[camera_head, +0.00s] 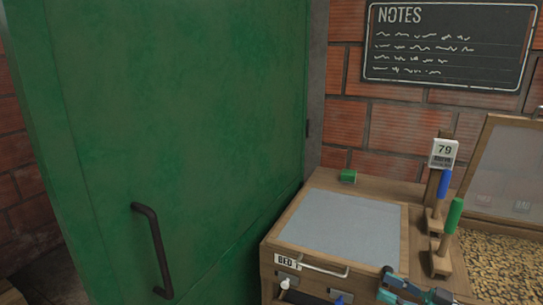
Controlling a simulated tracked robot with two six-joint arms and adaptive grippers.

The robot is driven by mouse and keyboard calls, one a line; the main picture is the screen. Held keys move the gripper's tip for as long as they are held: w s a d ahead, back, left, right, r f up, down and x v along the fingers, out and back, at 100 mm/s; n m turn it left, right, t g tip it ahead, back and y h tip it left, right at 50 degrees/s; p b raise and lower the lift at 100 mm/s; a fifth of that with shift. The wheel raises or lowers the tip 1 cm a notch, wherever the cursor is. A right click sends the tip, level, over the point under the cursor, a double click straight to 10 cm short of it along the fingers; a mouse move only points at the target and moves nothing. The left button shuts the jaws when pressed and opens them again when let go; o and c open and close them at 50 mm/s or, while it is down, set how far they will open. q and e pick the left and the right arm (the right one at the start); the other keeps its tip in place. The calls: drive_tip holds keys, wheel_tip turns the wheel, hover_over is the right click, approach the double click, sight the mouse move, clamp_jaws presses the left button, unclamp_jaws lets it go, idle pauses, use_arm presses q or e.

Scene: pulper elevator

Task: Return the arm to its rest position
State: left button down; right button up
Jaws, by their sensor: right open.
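My right gripper (413,285), teal and black, shows at the bottom edge, right of centre, in front of the wooden cabinet (408,240). It is open, and I see nothing between its fingers. Most of the right arm is out of frame. My left gripper is not in view.
A large green door (190,110) with a dark handle (152,250) fills the left. The cabinet has a grey top panel (345,222), a drawer bar labelled BED (312,268) and a small green block (348,176). Blue (444,184) and green (454,216) levers stand by a 79 sign (443,152). Beans (500,265) lie right.

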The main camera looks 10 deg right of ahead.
drive_tip(key=w+a+f+m+p, duration=0.2)
drive_tip(key=w+a+m+p, duration=0.15)
drive_tip(key=a, duration=0.95)
drive_tip(key=s+a+f+m+g+h+p, duration=0.15)
drive_tip(key=a+f+m+h, duration=0.3)
drive_tip(key=a+f, duration=0.45)
drive_tip(key=s+f+m+g+h, duration=0.2)
drive_tip(key=s+f+g+h, duration=0.15)
drive_tip(key=s+f, duration=0.6)
drive_tip(key=s+f+g+h, duration=0.1)
drive_tip(key=s+f+g, duration=0.2)
drive_tip(key=s, duration=0.4)
drive_tip(key=s+d+f+g+h, duration=0.1)
drive_tip(key=s+f+g, duration=0.3)
drive_tip(key=s, duration=0.4)
drive_tip(key=shift+d+m, duration=0.3)
drive_tip(key=shift+d, duration=0.1)
